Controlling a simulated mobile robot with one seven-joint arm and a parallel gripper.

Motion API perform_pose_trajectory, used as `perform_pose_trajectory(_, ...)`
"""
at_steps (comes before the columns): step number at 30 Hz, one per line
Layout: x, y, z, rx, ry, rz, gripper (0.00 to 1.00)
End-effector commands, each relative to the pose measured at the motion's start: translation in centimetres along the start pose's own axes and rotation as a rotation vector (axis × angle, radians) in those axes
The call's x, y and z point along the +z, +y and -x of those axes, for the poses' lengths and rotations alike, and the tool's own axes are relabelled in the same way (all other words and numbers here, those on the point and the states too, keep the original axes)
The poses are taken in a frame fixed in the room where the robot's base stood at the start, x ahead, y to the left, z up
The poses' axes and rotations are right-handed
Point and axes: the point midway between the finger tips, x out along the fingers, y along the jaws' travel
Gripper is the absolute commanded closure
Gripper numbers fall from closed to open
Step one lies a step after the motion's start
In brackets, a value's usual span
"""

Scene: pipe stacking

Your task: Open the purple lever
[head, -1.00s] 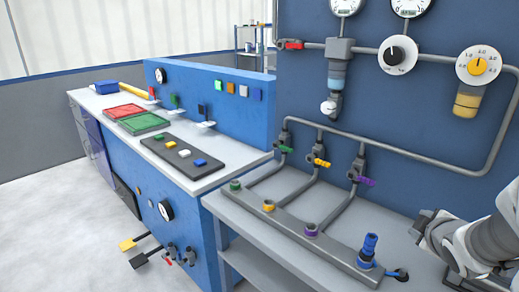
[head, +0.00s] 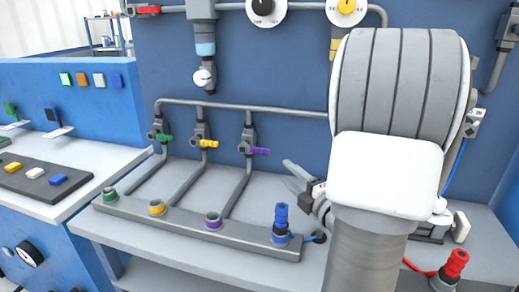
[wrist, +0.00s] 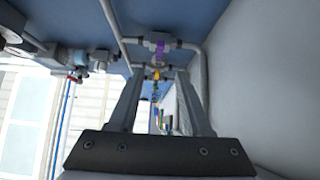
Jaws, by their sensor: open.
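The purple lever (head: 261,150) is on the rightmost of three small valves on the pipes at the blue panel. It sticks out to the right, roughly level. In the wrist view the purple lever (wrist: 160,47) shows beyond the fingertips, near the middle. My gripper (head: 294,176) is just right of and a little below the lever in the head view, apart from it. In the wrist view my gripper (wrist: 160,77) is open, with nothing between its fingers. My arm hides part of the panel at right.
The green lever (head: 165,138) and yellow lever (head: 208,143) are left of the purple one. A grey manifold (head: 180,228) with coloured ports runs along the bench front. A blue fitting (head: 281,222) stands below my gripper. A red fitting (head: 455,264) is at right.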

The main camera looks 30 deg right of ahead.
Motion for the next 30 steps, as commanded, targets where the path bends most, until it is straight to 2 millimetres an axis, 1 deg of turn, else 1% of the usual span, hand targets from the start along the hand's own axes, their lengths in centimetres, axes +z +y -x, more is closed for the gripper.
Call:
perform_pose_trajectory(1,-0.2,0.0,-1.2,-0.001,0.006,0.000,0.51)
perform_pose_trajectory(12,-0.2,-0.1,-9.4,0.001,0.004,0.000,0.51)
perform_pose_trajectory(18,-0.1,-0.1,-12.8,0.001,0.001,-0.001,0.51)
perform_pose_trajectory(21,-0.1,-0.1,-13.9,-0.001,0.001,-0.001,0.51)
perform_pose_trajectory(24,-0.1,0.0,-14.5,0.000,0.000,-0.002,0.51)
perform_pose_trajectory(30,0.0,0.0,-14.7,-0.001,-0.001,-0.002,0.51)
